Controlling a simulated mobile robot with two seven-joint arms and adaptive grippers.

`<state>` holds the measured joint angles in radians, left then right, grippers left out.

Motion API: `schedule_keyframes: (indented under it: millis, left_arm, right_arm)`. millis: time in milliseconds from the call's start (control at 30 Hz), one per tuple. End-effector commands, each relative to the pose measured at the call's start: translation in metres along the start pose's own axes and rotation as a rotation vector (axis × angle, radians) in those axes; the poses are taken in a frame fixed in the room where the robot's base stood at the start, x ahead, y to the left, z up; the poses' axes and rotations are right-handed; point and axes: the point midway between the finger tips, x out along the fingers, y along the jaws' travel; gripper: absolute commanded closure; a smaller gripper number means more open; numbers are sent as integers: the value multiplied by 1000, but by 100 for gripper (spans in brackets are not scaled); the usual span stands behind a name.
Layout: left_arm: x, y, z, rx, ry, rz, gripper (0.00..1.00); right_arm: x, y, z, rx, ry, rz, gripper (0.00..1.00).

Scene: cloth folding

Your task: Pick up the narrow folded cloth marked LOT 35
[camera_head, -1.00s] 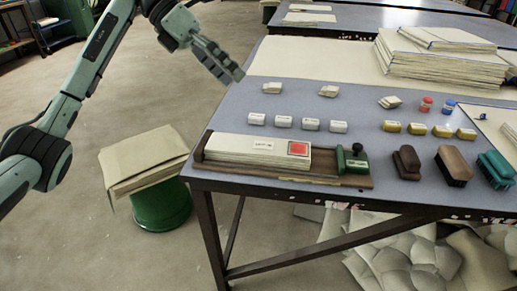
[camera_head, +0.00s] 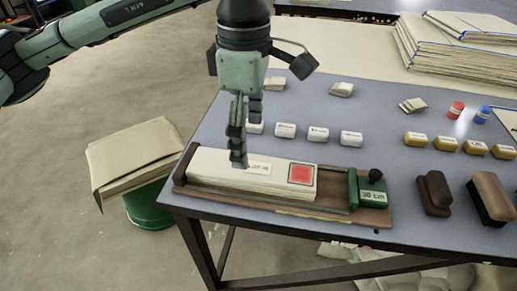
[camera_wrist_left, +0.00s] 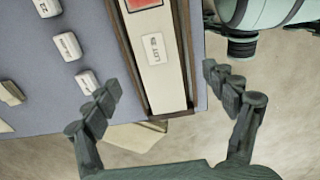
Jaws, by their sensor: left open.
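The narrow folded cloth (camera_head: 215,172) is a long cream stack in a shallow wooden tray (camera_head: 285,207) at the table's near left edge. It bears a white LOT label (camera_head: 259,168) and a red square (camera_head: 301,174). In the left wrist view the cloth (camera_wrist_left: 167,92) runs between my fingers, with its label legible. My left gripper (camera_head: 239,158) points down over the cloth, its tips at the cloth's far side in the head view. In the wrist view the gripper (camera_wrist_left: 162,80) is open, one finger on each side of the tray. I cannot tell how high the tips are.
A green block (camera_head: 370,192) with a dark knob stands at the tray's right end. White labelled blocks (camera_head: 318,134) line up behind the tray. Brushes (camera_head: 490,198) and yellow blocks (camera_head: 445,142) lie to the right. A green stool (camera_head: 150,213) holding cloth stands left of the table.

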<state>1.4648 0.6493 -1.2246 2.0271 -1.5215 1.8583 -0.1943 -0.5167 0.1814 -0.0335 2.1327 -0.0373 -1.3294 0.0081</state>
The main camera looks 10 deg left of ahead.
Motion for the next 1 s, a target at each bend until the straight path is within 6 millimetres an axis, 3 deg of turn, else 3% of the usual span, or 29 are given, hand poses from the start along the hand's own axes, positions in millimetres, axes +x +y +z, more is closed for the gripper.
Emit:
schedule_keyframes:
  millis: [367,600,933,1000]
  left_arm:
    - [35,-1,-1,2,5,-3,16]
    - [70,-1,-1,3,4,-2,16]
    - [79,-1,-1,3,3,0,16]
    - [79,-1,-1,3,3,1,24]
  right_arm:
    - [1,-1,7,-1,-12,-3,59]
    - [18,-4,13,-2,-23,-10,59]
    - [20,-7,9,3,-18,-16,59]
    - [19,-6,8,3,-16,-16,59]
